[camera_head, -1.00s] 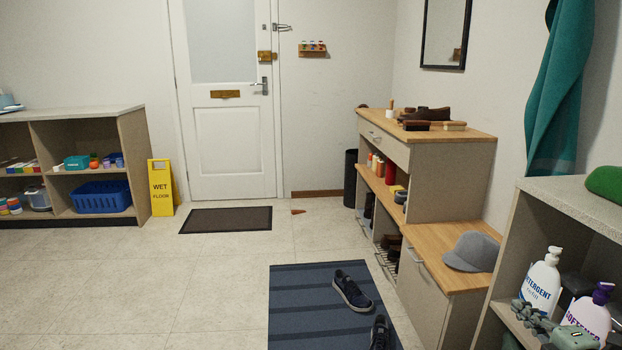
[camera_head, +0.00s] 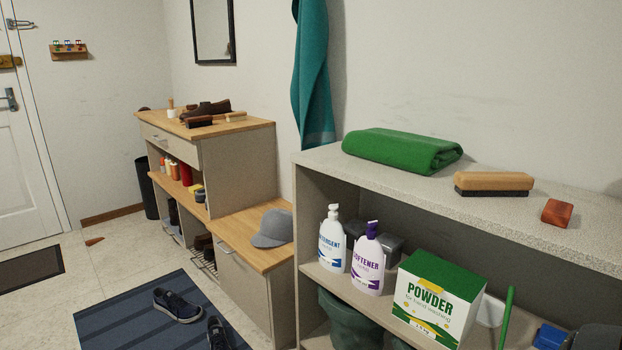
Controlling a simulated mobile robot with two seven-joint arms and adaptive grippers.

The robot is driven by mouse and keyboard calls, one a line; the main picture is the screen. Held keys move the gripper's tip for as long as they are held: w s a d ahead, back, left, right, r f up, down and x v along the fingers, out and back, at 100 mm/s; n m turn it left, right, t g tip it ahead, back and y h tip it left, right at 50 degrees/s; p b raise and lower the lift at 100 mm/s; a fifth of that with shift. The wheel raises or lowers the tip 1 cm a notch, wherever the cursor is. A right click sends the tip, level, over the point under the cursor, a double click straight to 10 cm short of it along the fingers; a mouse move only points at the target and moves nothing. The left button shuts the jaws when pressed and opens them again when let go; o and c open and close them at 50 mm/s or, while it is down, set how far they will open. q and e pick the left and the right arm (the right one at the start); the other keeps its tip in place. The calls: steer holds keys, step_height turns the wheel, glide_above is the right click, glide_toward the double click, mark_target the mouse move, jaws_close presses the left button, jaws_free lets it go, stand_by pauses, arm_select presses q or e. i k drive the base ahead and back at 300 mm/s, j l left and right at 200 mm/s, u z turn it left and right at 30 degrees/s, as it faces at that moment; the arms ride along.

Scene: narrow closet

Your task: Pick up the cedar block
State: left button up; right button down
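A small reddish-brown block (camera_head: 557,213), which looks like the cedar block, lies on the speckled grey top of the shelf unit (camera_head: 490,215) at the right. It is apart from the wooden brush (camera_head: 492,184) to its left, and nothing covers it. I cannot make out either of my grippers in this view.
A folded green towel (camera_head: 402,151) lies farther left on the same top. Detergent (camera_head: 332,245), softener (camera_head: 368,262) and a powder box (camera_head: 436,300) stand on the shelf below. A striped mat (camera_head: 130,318) with shoes lies on the floor at the lower left.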

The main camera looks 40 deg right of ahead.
mark_target(557, 213)
steer(key=k+j+z, duration=0.15)
steer(key=z, duration=2.35)
steer(key=j+z, duration=0.2)
steer(key=z, duration=0.25)
steer(key=j+z, duration=0.25)
steer(key=z, duration=0.15)
steer(key=k+j+z, duration=0.15)
steer(key=z, duration=0.3)
